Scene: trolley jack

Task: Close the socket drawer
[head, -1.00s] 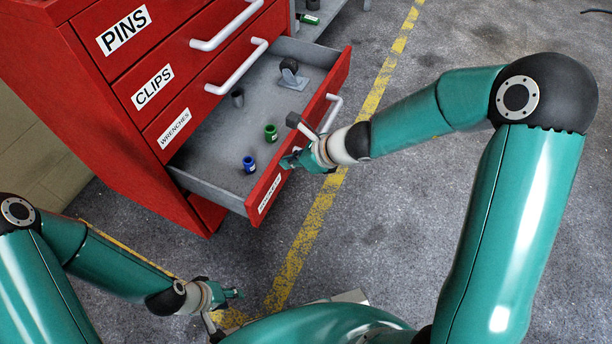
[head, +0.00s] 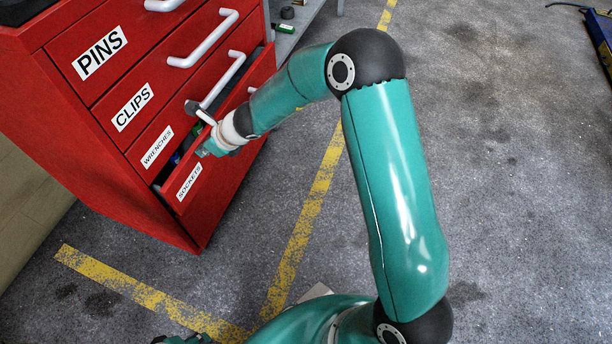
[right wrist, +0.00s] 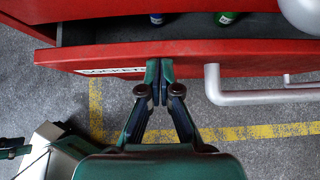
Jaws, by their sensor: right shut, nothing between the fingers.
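The socket drawer (head: 203,183), labelled SOCKETS, is the lowest labelled drawer of the red cabinet (head: 70,130). It stands out a little, with a narrow gap above its front. My right gripper (head: 205,152) is shut and empty at the drawer's front, near the label. In the right wrist view its closed fingertips (right wrist: 160,68) are against or very close to the red front (right wrist: 240,53), left of the grey handle (right wrist: 250,97). A blue socket (right wrist: 157,18) and a green socket (right wrist: 226,18) show inside. My left gripper (head: 185,340) is mostly cut off at the bottom edge.
The WRENCHES, CLIPS and PINS drawers above are shut, their pale handles (head: 205,40) jutting out near my right forearm. A grey shelf (head: 300,20) stands behind the cabinet. The floor with yellow lines (head: 300,225) is clear in front.

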